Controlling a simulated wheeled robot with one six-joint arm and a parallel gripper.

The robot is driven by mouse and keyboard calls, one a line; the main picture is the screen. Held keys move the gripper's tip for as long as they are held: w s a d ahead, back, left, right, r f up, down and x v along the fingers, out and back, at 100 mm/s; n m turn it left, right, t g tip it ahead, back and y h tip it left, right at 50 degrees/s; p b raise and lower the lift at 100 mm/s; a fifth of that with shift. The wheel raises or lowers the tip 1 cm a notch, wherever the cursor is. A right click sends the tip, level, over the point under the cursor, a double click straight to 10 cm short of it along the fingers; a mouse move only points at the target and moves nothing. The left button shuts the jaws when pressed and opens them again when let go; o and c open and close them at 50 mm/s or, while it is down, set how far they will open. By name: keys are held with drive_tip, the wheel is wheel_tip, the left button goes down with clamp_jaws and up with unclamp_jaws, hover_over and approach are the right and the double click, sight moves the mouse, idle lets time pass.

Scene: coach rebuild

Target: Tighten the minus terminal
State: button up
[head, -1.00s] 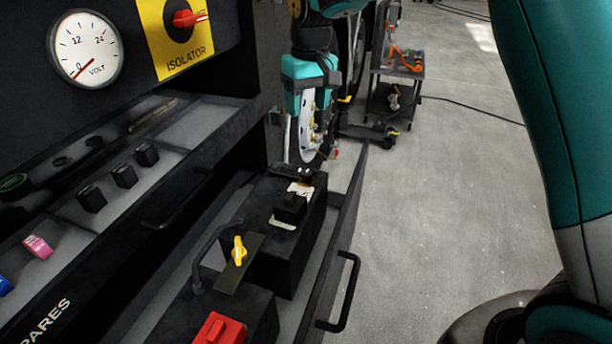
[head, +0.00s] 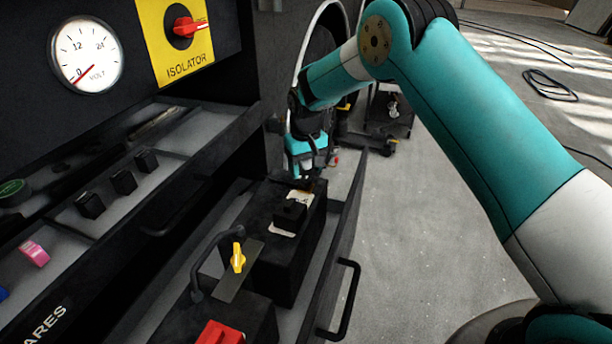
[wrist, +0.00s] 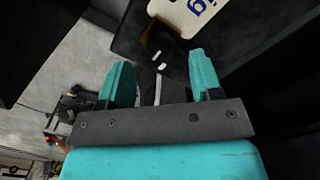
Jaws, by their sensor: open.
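My gripper (head: 310,172) is low over the far end of the battery (head: 262,225) in the open drawer. In the wrist view its two teal fingers (wrist: 159,75) stand apart, with nothing seen gripped. A dark terminal fitting with shiny metal spots (wrist: 165,52) and a brownish piece lies just beyond and between the fingertips. I take it for the minus terminal; no minus mark is legible. A pale strip shows between the fingers. In the head view the gripper mostly hides this end.
The drawer handle (head: 345,300) juts right. A panel with an isolator knob (head: 186,27) and voltmeter (head: 86,54) rises left. Floor right of the drawer is clear.

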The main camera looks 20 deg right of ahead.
sight(306, 179)
drive_tip(key=shift+f, duration=1.65)
drive_tip(key=c, duration=0.9)
